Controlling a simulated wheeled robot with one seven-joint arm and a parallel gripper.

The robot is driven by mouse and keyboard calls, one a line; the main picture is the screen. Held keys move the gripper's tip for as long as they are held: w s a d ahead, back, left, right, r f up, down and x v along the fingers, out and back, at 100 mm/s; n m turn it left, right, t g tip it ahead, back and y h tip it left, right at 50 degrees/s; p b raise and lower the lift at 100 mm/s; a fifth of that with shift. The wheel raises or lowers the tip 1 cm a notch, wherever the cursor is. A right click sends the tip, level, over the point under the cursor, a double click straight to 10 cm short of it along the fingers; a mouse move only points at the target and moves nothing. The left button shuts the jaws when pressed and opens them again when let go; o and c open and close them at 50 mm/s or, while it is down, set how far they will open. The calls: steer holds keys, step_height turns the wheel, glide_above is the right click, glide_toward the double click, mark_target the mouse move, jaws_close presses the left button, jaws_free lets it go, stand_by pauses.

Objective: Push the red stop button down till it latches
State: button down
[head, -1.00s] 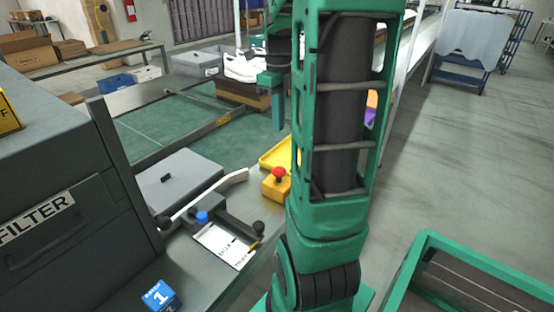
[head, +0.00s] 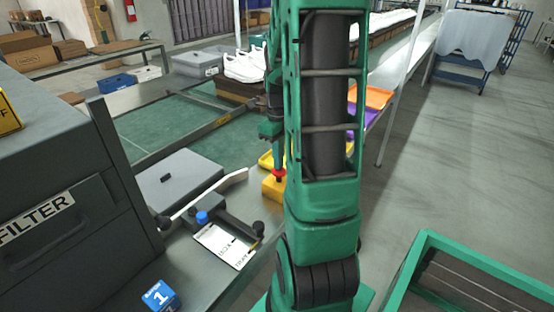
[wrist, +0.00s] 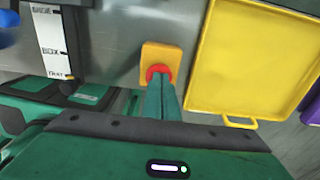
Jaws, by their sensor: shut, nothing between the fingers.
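The red stop button (wrist: 158,72) sits on a yellow box (wrist: 165,50) on the grey metal table. In the head view the button (head: 278,173) and its yellow box (head: 273,188) are partly covered by my arm. My gripper (wrist: 162,84) is shut and empty. In the wrist view its fingertips overlap the near part of the button. In the head view my gripper (head: 277,166) points down right over the button. I cannot tell whether the tips touch it or whether it is pressed in.
A yellow tray (wrist: 250,60) lies right beside the button box in the wrist view. A lever fixture with a blue knob (head: 202,217) and a label card (head: 222,245) stands left of it. A grey lidded box (head: 178,181) is farther left. Orange (head: 372,97) and purple trays lie behind my arm.

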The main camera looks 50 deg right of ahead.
stand_by(0.3)
steer(key=shift+a+f, duration=0.1)
steer(key=shift+f, duration=0.8)
steer(key=shift+s+f, duration=0.2)
steer(key=shift+f, duration=0.05)
steer(key=shift+s, duration=0.4)
steer(key=shift+w+r, duration=0.15)
steer(key=shift+r, duration=0.2)
steer(key=shift+w+r, duration=0.85)
steer(key=shift+w, duration=0.15)
step_height(320, 180, up, 12)
steer(key=s, duration=0.1)
steer(key=shift+d+r, duration=0.25)
